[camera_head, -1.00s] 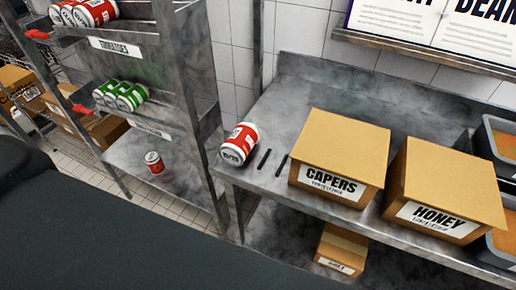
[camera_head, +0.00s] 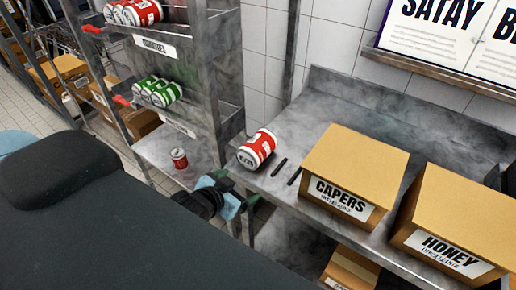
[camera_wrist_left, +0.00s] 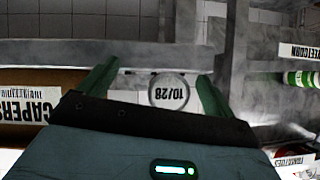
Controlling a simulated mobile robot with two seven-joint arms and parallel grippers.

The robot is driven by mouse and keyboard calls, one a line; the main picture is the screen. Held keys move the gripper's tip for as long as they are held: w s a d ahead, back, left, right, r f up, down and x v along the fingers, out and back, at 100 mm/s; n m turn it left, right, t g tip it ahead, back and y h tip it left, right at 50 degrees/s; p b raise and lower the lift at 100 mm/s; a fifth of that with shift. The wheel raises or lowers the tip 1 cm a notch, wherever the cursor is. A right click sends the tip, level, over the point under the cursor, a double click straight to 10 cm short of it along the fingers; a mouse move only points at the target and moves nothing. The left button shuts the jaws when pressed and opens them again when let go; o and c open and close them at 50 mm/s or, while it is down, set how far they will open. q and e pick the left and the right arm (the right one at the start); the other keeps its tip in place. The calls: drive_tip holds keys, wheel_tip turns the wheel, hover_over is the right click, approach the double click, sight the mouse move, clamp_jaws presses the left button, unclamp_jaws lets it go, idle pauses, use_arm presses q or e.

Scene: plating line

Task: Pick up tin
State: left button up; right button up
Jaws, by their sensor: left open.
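A red and white tin (camera_head: 258,149) lies on its side at the left end of the steel bench (camera_head: 300,110), its pale end facing the front. My left gripper (camera_head: 236,187) is open in front of the bench's front edge, nearer to me than the tin and apart from it. In the left wrist view the green fingers (camera_wrist_left: 156,90) stand spread, and the tin's round end (camera_wrist_left: 170,92), marked 10/28 upside down, shows between them, farther off. My right gripper is in neither view.
Two dark strips (camera_head: 279,167) lie right of the tin. A capers box (camera_head: 355,165) and a honey box (camera_head: 460,215) stand farther right. A steel rack (camera_head: 215,70) on the left holds red tins (camera_head: 133,12), green tins (camera_head: 160,92) and a small red can (camera_head: 179,158).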

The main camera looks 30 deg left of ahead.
sight(255, 151)
use_arm(q)
drive_tip(key=w+r, duration=0.1)
drive_tip(key=w+a+r+t, duration=0.1)
drive_tip(key=r, duration=0.1)
drive_tip(key=w+r+t, duration=0.1)
drive_tip(key=w+r, duration=0.1)
drive_tip(key=shift+a+r, duration=0.15)
drive_tip(key=shift+a, duration=0.1)
drive_tip(key=shift+p+x, duration=0.35)
drive_tip(key=shift+x, duration=3.55)
drive_tip(key=shift+r, duration=0.1)
drive_tip(key=c, duration=1.4)
drive_tip(key=shift+r, duration=5)
